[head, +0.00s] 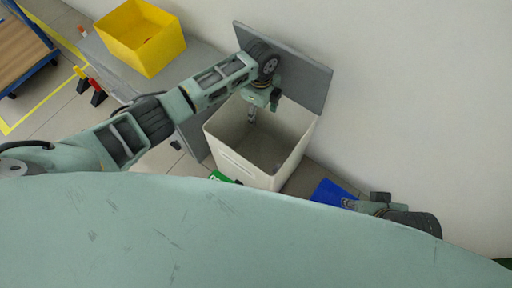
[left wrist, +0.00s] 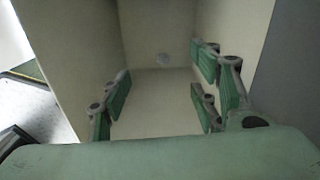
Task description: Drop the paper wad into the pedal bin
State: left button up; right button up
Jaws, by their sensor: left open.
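The pedal bin (head: 250,168) is a cream box with its grey lid (head: 305,75) standing open against the wall. My left gripper (head: 252,115) points down over the bin's opening. In the left wrist view, its green-padded fingers (left wrist: 160,105) are spread apart with nothing between them.
The wall is close behind the lid.

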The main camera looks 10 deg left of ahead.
pick_arm(q)
notch_tip(320, 180, up, 7)
dwell(0.3)
dwell(0.4)
